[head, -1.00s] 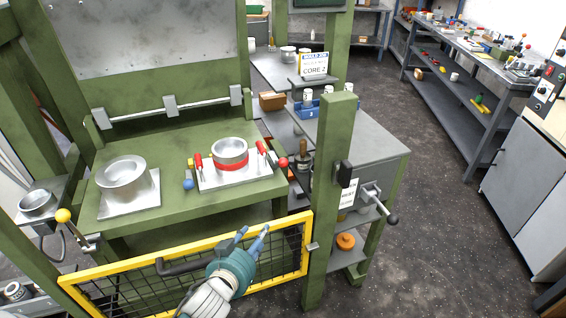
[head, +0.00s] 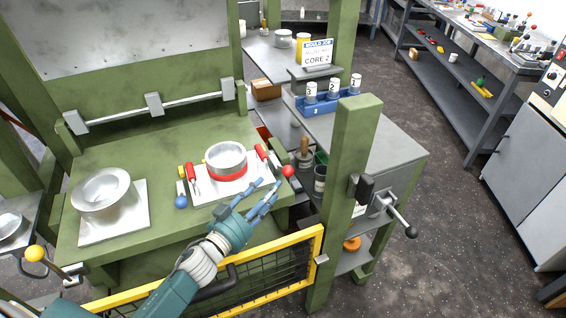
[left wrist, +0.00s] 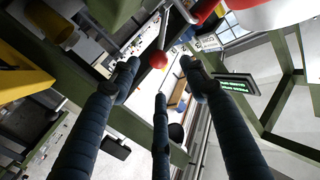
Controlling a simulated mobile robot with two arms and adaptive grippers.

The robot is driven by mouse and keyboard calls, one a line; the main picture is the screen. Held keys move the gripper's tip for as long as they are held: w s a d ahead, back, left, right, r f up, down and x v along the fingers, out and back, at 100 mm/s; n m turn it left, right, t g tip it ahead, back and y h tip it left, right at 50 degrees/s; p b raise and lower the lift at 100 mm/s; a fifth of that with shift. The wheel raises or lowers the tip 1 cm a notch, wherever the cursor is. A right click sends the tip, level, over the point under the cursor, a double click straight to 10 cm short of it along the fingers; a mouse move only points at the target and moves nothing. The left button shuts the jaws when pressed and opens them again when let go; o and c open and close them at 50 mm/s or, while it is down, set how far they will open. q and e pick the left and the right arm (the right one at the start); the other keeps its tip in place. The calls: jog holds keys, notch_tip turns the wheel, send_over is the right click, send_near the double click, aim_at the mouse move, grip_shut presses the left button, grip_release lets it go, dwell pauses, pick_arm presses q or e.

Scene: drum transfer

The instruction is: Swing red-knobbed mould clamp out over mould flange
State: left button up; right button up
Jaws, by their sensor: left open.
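The red-knobbed clamp has a red ball knob (head: 288,171) at the right end of the mould plate (head: 207,196). The knob also shows in the left wrist view (left wrist: 158,59), between the spread fingers. The silver mould (head: 227,158) with a red band stands on this plate, between two red handles. A blue ball knob (head: 180,202) is at the plate's left. My left gripper (head: 265,192) is open and empty near the plate's front right corner, a little left of and in front of the red knob. The clamp's arm is partly hidden. My right gripper is out of view.
A yellow-framed mesh gate (head: 270,262) is below my left arm. A green post (head: 348,200) stands right of the knob, with a black-knobbed lever (head: 411,231). A second silver mould (head: 102,190) sits at the left of the green press table (head: 110,155).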

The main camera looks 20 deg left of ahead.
aim_at(285, 174)
pick_arm(q)
jog(key=x, duration=0.5)
jog(key=shift+w+d+r+p, duration=0.3)
jog(key=shift+d, duration=0.15)
jog(key=x, duration=0.2)
jog(key=shift+w+f, duration=0.15)
jog(key=shift+w, duration=0.2)
jog(key=shift+x, duration=0.75)
jog(key=shift+d, duration=0.1)
jog(key=shift+c, duration=0.3)
jog(key=c, duration=0.8)
grip_shut()
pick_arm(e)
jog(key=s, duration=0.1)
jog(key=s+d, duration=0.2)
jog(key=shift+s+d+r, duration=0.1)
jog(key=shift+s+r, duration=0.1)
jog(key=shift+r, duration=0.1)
